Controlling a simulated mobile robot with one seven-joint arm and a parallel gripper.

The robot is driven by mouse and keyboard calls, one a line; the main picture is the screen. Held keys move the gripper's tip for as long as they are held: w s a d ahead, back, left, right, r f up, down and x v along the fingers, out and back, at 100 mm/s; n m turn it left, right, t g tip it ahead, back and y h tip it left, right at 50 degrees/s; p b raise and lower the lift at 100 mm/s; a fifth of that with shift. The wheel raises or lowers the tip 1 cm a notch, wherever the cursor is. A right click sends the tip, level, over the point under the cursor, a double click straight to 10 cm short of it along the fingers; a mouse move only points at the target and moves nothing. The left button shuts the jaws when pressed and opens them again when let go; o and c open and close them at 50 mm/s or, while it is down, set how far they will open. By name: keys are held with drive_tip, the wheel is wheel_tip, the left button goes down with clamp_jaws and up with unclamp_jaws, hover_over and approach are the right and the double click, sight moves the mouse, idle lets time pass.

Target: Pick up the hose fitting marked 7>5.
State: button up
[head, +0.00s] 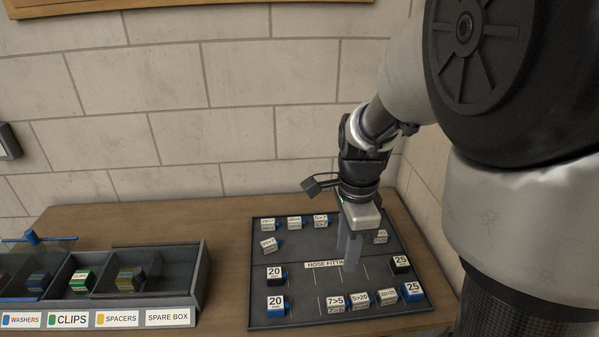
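The hose fitting marked 7>5 (335,304) is a small pale block in the front row of the dark tray (316,320). It stands left of the fitting marked 5>20 (360,299). My gripper (350,266) points down over the middle of the tray, behind and slightly right of the 7>5 fitting and apart from it. Its fingers overlap in this view, so their gap is unclear. No held object shows between them. The gripper partly covers the HOSE FITTING label (323,265).
More fittings stand to the right in the front row, including one marked 20>25 (387,297). Blocks marked 20 (276,305) and 25 (412,291) stand near the tray's sides. More fittings (320,221) are at the back. A compartment box (203,280) stands left.

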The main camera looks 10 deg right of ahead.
drive_tip(key=f, duration=0.1)
drive_tip(key=b, duration=0.2)
hover_over(338, 301)
drive_tip(key=shift+m, duration=0.3)
drive_tip(key=f, duration=1.1)
drive_tip(key=shift+s+d, duration=0.2)
drive_tip(key=shift+w+a+f+b, duration=0.1)
drive_tip(key=shift+f+b, duration=0.35)
drive_tip(key=shift+f, duration=1.1)
drive_tip(key=shift+w+a+f+b, duration=0.1)
drive_tip(key=shift+f+b, duration=0.3)
drive_tip(key=shift+f, duration=1.1)
